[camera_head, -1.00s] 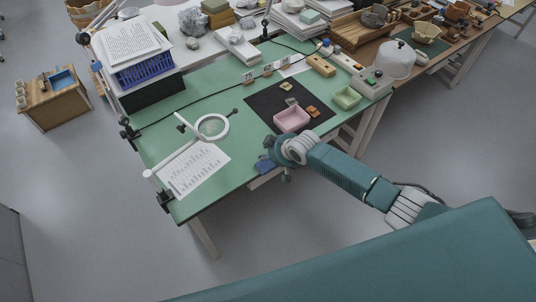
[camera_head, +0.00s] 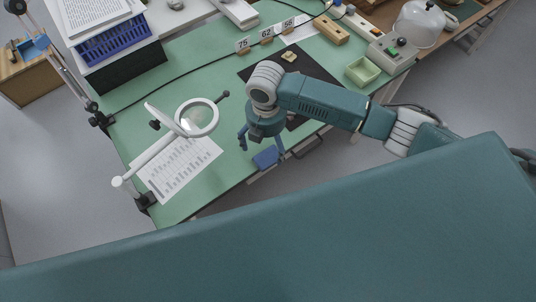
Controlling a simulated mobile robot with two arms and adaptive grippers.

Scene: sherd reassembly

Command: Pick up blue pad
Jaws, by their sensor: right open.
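The blue pad (camera_head: 266,157) lies at the front edge of the green table, right of the printed sheet. My right gripper (camera_head: 261,147) is just over it, pointing down. Its two fingers are spread apart, one towards the left of the pad and one at its right. Nothing is held between them. The gripper body hides part of the table behind the pad. I cannot tell whether the fingers touch the pad. My left gripper is out of view.
A ring magnifier (camera_head: 197,117) on an arm stands left of the gripper, above the printed sheet (camera_head: 178,170). A black mat (camera_head: 317,72) lies behind my right arm, with a green tray (camera_head: 362,71) to its right. Numbered cards (camera_head: 266,34) stand at the back.

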